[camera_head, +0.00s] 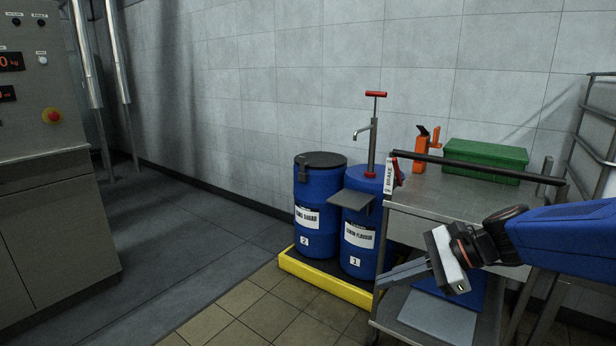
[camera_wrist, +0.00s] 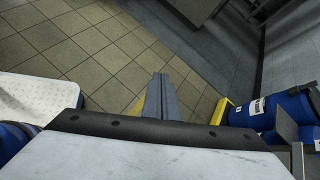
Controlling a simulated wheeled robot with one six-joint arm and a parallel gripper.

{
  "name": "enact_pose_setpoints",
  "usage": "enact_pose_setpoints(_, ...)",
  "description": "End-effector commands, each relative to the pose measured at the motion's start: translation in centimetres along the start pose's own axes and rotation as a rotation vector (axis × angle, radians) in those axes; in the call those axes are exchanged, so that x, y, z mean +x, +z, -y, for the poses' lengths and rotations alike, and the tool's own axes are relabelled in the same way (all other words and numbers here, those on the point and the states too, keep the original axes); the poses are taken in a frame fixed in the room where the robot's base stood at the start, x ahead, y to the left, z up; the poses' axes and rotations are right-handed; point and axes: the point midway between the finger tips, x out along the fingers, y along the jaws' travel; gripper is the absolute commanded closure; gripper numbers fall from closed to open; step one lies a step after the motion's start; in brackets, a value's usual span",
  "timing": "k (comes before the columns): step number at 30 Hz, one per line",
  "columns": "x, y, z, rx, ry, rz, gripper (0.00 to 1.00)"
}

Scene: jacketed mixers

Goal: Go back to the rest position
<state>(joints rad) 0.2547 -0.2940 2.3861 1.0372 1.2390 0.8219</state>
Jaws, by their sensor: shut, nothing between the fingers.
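My gripper (camera_head: 402,275) is at the lower right of the head view, in front of the metal cart. Its fingers point left, they are together, and nothing is between them. In the wrist view the closed fingers (camera_wrist: 162,97) stand out over the tiled floor, apart from any object. My blue arm comes in from the right edge of the head view.
Two blue drums, drum 2 (camera_head: 316,240) and drum 1 (camera_head: 360,232) with a red-handled pump (camera_head: 373,135), stand on a yellow-edged pallet (camera_head: 325,281). The cart (camera_head: 440,194) carries a green box (camera_head: 486,156). A control cabinet (camera_head: 50,200) stands left. Floor between is clear.

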Motion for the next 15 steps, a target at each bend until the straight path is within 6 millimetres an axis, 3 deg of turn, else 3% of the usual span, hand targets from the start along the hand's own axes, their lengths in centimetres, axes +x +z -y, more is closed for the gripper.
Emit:
enact_pose_setpoints(1,0.0,-0.1,-1.9,-0.103,0.030,-0.054,1.00)
enact_pose_setpoints(6,-0.9,-1.8,-7.1,-0.461,0.144,-0.237,1.00)
enact_pose_setpoints(15,-4.8,-5.8,-13.1,-1.099,0.383,-0.536,1.00)
